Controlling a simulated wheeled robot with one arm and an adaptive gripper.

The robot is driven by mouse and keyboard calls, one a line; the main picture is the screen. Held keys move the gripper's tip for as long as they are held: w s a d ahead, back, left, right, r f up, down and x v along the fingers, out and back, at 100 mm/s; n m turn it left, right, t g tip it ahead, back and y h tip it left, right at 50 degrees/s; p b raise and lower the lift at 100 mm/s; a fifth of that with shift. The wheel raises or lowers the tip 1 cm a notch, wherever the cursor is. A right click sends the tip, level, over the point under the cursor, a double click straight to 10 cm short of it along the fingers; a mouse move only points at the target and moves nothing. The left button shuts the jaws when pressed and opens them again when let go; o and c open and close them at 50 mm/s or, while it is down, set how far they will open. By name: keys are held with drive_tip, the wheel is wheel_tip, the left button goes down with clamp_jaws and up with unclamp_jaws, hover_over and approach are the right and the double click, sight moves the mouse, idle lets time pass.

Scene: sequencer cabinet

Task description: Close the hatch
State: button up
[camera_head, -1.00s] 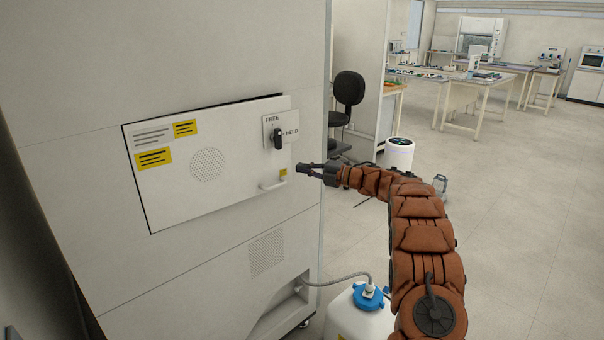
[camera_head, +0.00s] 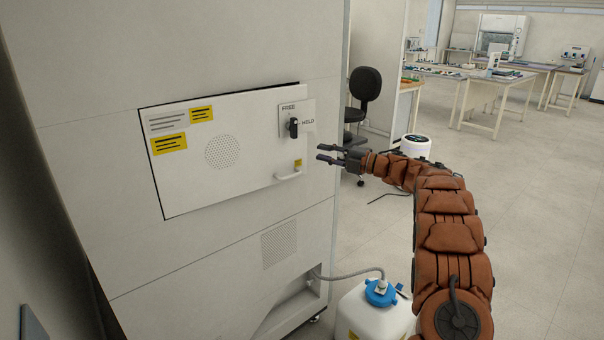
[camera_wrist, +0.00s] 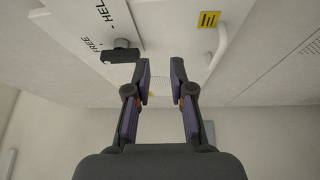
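The hatch (camera_head: 240,170) is a pale panel with yellow labels and a round grille on the tall cabinet. A dark gap along its top edge widens to the right, so it looks slightly ajar. A black knob (camera_head: 293,128) sits on a plate marked FREE and HELD at its upper right; it stands roughly upright near FREE. A white bar handle (camera_head: 288,176) is at its lower right. My gripper (camera_head: 319,153) is open and empty, just right of the hatch's right edge. In the wrist view my gripper (camera_wrist: 159,61) has the knob (camera_wrist: 121,54) on its left and the handle (camera_wrist: 220,45) on its right.
The cabinet (camera_head: 210,270) has a lower vent and a recess with a hose to a white container (camera_head: 372,318) with a blue cap. A black chair (camera_head: 364,90) and a white bin (camera_head: 415,146) stand behind my arm. Open floor (camera_head: 545,240) lies to the right.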

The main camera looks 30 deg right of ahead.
drive_tip(key=m, duration=0.1)
hover_over(289, 176)
drive_tip(key=v, duration=0.3)
drive_tip(key=a+h, duration=0.1)
drive_tip(key=a+f+m+h, duration=0.1)
drive_tip(key=a, duration=0.1)
drive_tip(key=a+m+h, duration=0.1)
drive_tip(key=shift+a+f+t+p, duration=0.2)
drive_tip(key=shift+f+t+p, duration=0.1)
drive_tip(key=shift+f+t, duration=0.1)
drive_tip(key=s+d+f+m+h, duration=0.3)
drive_tip(key=s+d+f+h, duration=0.15)
drive_tip(key=h, duration=0.25)
drive_tip(key=shift+a+p+x, duration=0.15)
drive_tip(key=shift+p+x, duration=0.55)
drive_tip(key=shift+x, duration=1.25)
drive_tip(key=shift+a+p+x, duration=0.15)
drive_tip(key=shift+p+x, duration=0.5)
drive_tip(key=shift+x, duration=1.3)
drive_tip(key=shift+s, duration=0.1)
clamp_jaws()
drive_tip(key=shift+y, duration=0.3)
